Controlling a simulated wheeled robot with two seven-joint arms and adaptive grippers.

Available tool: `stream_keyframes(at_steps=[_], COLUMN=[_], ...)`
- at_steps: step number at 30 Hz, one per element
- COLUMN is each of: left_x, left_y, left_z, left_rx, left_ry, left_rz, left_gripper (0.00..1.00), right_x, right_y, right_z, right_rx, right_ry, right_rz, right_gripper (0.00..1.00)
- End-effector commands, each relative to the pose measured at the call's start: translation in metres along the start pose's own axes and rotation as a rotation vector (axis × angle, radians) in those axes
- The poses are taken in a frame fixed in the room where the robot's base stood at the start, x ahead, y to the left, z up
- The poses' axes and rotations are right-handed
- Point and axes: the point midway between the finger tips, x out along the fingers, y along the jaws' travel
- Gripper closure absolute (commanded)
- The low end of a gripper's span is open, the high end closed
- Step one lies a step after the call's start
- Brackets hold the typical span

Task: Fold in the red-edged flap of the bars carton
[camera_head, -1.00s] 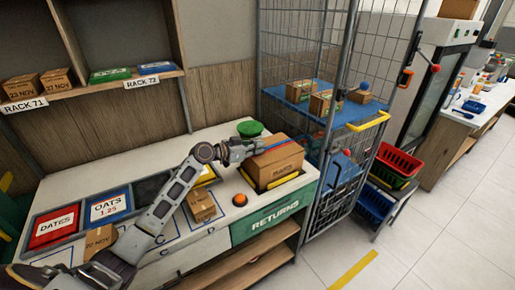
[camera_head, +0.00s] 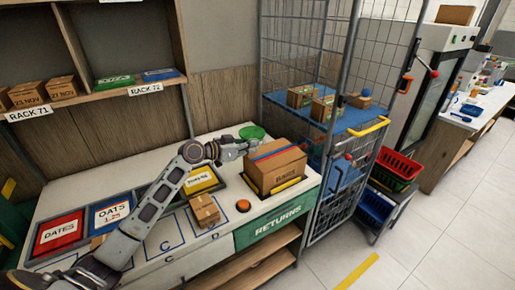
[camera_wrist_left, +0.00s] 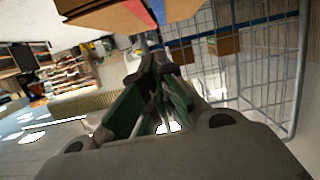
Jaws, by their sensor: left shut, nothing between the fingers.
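The bars carton (camera_head: 275,172) is a brown box on a dark, yellow-edged stand at the right end of the bench. A red strip and a blue strip run side by side across its top; whether the red-edged flap lies fully flat is too small to tell. In the left wrist view, part of the carton (camera_wrist_left: 98,14) with red and blue edges shows at the top. My left gripper (camera_head: 254,146) is at the carton's upper left, shut and empty; any contact is unclear. Its fingers (camera_wrist_left: 158,75) show in the left wrist view. My right gripper is out of view.
A green round object (camera_head: 251,132) stands behind my gripper. An orange button (camera_head: 243,206) and a small carton (camera_head: 205,211) are on the bench in front. A wire cage trolley (camera_head: 335,110) with cartons stands close on the right. Bins labelled DATES and OATS are at left.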

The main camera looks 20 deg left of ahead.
Motion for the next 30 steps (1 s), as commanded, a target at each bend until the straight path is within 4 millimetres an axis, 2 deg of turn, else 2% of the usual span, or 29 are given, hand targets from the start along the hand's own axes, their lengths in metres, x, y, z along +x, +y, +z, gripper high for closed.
stream_keyframes(at_steps=[9,15,30], left_x=[-0.037,-0.051,-0.057], left_y=[0.000,0.000,0.000], left_z=[0.002,0.001,-0.001], left_rx=[0.002,0.001,0.001], left_ry=[-0.001,-0.001,0.000], left_rz=[-0.001,-0.001,-0.001], left_gripper=[1.00,1.00,1.00], right_x=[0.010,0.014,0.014], right_y=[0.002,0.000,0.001], right_z=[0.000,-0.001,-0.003], right_rx=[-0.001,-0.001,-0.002], right_ry=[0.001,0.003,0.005], right_rz=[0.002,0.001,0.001], right_gripper=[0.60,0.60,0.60])
